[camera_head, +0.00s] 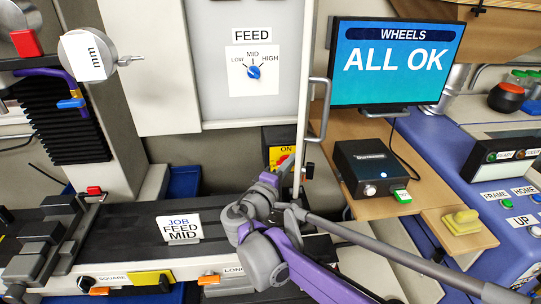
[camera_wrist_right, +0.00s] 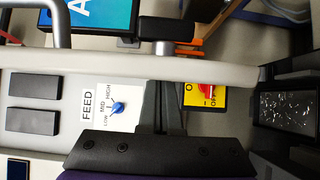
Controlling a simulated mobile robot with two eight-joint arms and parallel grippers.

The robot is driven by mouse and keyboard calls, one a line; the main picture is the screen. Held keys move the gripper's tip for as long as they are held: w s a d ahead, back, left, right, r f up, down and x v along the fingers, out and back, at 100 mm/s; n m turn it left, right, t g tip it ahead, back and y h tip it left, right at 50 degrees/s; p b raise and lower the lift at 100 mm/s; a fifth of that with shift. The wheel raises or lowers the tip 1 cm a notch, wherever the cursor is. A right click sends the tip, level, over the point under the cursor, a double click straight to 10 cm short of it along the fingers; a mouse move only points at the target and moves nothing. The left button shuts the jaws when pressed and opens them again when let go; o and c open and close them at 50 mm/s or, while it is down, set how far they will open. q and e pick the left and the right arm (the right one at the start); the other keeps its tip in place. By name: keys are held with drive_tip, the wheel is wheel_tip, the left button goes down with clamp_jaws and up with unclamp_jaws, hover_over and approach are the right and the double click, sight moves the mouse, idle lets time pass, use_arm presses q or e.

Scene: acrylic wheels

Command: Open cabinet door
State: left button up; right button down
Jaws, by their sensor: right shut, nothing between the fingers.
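The cabinet (camera_head: 190,60) is pale grey and white. Its door (camera_head: 303,90) shows nearly edge-on, standing out from the right side, with a bar handle (camera_head: 318,108) on its right face. The FEED dial panel (camera_head: 254,60) is in plain sight, its blue knob near MID. In the right wrist view the door's edge (camera_wrist_right: 90,63) runs across the picture, with part of the handle (camera_wrist_right: 60,22) at top left. My right gripper (camera_head: 288,207) is shut and empty, low by the door's bottom end. Its dark fingers (camera_wrist_right: 160,110) show close to the door edge; contact is unclear. My left gripper is out of view.
A monitor (camera_head: 395,62) reading ALL OK and a black box (camera_head: 372,168) stand on the wooden shelf right of the door. A yellow ON switch (camera_head: 279,153) is behind my right gripper. A JOB FEED MID card (camera_head: 180,229) stands on the machine bed left of it.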

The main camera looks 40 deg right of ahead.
sight(308, 172)
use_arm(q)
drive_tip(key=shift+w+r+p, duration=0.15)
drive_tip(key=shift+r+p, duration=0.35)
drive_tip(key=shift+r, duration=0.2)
use_arm(e)
drive_tip(key=shift+s+d, duration=1.85)
drive_tip(key=shift+s, duration=0.3)
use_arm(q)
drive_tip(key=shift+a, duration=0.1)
use_arm(e)
drive_tip(key=shift+w+a, duration=0.1)
drive_tip(key=shift+w, duration=0.05)
